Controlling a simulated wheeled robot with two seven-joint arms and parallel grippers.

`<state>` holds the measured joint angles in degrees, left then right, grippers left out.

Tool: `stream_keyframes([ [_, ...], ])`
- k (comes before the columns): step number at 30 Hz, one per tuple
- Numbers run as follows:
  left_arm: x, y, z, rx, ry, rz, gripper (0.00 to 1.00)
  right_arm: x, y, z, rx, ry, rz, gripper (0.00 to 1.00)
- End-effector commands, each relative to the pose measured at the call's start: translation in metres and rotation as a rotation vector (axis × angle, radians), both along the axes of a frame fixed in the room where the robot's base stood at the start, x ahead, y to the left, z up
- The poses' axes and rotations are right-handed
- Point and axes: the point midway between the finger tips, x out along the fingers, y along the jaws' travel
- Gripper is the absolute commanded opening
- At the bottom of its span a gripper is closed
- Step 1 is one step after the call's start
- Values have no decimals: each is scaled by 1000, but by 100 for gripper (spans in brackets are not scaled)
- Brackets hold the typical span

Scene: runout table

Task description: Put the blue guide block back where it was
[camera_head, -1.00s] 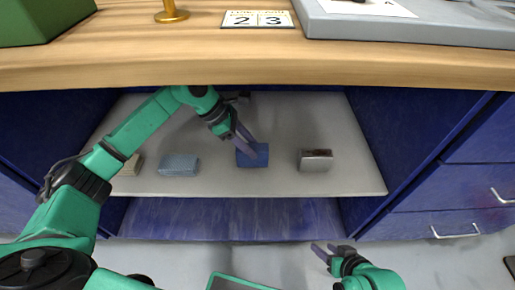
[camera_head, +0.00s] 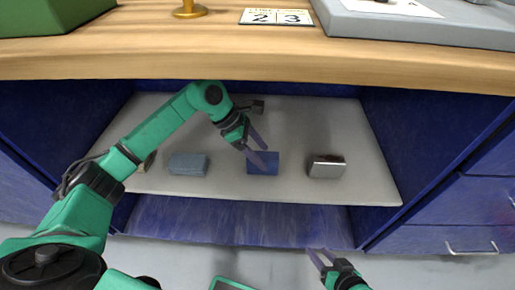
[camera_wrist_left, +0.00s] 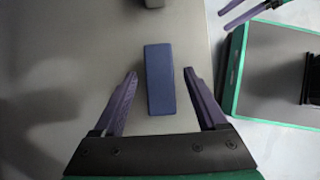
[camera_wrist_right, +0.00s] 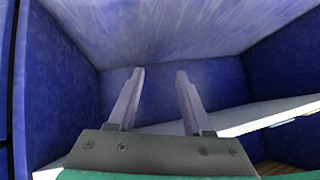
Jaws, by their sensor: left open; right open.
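The blue guide block (camera_head: 263,168) lies on the pale shelf inside the cabinet, between a grey-blue block and a silver block. My left gripper (camera_head: 262,156) is open over it. In the left wrist view the blue block (camera_wrist_left: 160,82) lies between the open fingers (camera_wrist_left: 160,74), with a gap on each side; I cannot tell how far above the shelf the fingertips are. My right gripper (camera_head: 320,257) is open and empty, low in front of the cabinet. In the right wrist view its fingers (camera_wrist_right: 160,72) point at blue cabinet panels.
The grey-blue block (camera_head: 188,164) is left and the silver block (camera_head: 326,167) right on the shelf (camera_head: 365,180). A tan block (camera_head: 149,162) is partly hidden by my left arm. A dark object (camera_head: 258,107) stands farther back. The wooden tabletop (camera_head: 220,60) overhangs the shelf.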

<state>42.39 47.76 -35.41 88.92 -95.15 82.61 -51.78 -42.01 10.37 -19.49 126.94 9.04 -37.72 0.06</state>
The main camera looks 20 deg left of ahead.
Motion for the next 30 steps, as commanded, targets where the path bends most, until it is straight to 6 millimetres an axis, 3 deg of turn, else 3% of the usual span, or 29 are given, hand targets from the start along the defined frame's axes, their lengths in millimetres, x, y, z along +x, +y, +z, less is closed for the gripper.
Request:
stream_keyframes([
  [7,-6,26,45,3,-2,2,75,-4,-22,15,-87,109,5,50],
  [12,-10,38,63,0,-1,1,75,-9,-34,19,-131,169,5,50],
  [30,-10,39,64,0,0,0,75,-10,-35,18,-135,176,5,50],
])
